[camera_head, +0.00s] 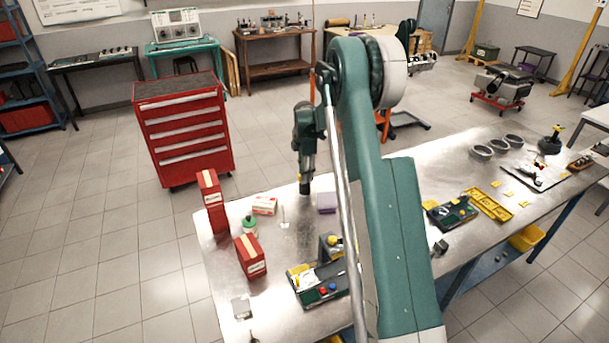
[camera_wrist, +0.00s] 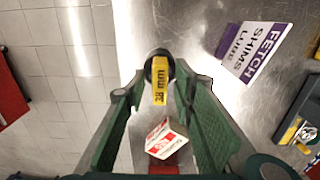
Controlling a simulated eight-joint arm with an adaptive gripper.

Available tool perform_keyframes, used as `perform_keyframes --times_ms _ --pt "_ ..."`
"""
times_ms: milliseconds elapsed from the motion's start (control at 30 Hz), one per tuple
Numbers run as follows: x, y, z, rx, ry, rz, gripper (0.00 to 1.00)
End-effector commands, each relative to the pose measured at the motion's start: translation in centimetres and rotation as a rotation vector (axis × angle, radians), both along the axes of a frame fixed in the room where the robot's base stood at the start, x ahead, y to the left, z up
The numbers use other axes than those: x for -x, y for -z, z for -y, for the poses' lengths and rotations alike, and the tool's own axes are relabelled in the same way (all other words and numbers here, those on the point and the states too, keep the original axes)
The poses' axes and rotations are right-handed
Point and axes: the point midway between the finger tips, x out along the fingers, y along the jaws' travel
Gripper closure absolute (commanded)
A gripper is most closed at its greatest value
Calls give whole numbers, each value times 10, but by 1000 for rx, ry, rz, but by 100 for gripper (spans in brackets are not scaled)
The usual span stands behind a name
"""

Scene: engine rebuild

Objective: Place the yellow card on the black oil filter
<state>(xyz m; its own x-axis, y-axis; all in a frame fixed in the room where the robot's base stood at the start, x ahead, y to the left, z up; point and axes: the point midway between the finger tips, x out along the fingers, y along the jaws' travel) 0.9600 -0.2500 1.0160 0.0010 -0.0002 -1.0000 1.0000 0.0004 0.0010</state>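The yellow card (camera_wrist: 159,82), marked "38 mm", sits between the fingertips of my gripper (camera_wrist: 160,78) in the wrist view. The green fingers close in on it from both sides. In the head view my gripper (camera_head: 305,172) points down over the bench, with a bit of yellow card (camera_head: 303,178) at its tip. The black oil filter (camera_head: 305,188) appears as a small dark cylinder right below. In the wrist view the round dark filter (camera_wrist: 157,54) shows just behind the card. I cannot tell whether card and filter touch.
A white-and-red box (camera_head: 264,205) and red boxes (camera_head: 251,256) (camera_head: 212,200) stand to the left on the metal bench (camera_head: 280,300). A purple-and-white labelled item (camera_wrist: 255,50) lies to the right. A tool tray (camera_head: 318,285) is nearer the front.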

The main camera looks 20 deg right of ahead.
Motion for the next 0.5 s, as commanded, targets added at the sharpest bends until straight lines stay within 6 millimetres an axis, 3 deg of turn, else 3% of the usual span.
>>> perform_keyframes --times_ms 267,500 --pt "0 -11 0 0 0 0 74" --pt "0 -42 0 0 0 0 74"
